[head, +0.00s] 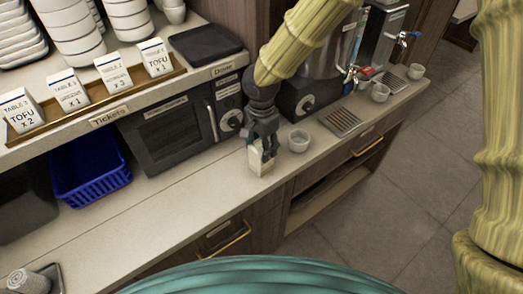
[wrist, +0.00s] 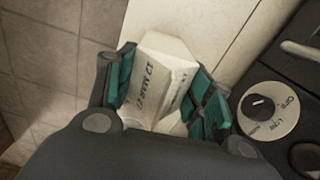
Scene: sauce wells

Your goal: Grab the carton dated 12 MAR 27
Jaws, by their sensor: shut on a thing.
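A white carton (head: 260,160) stands on the counter below the microwave in the head view, to the left of a small white cup. In the wrist view the carton (wrist: 155,80) sits between the finger pads, and its top face reads 12 MAR 27. My gripper (head: 263,148) is shut on the carton from above, with its fingers on either side of it. In the wrist view the gripper (wrist: 160,95) has its green pads against the carton's sides. The carton's lower part is hidden in the wrist view.
A white cup (head: 298,140) stands close to the right of the carton. A microwave (head: 170,132) is behind it to the left, and a dispenser with a drip tray (head: 339,121) is to the right. A blue basket (head: 92,180) is at the left. The front counter (head: 165,215) is clear.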

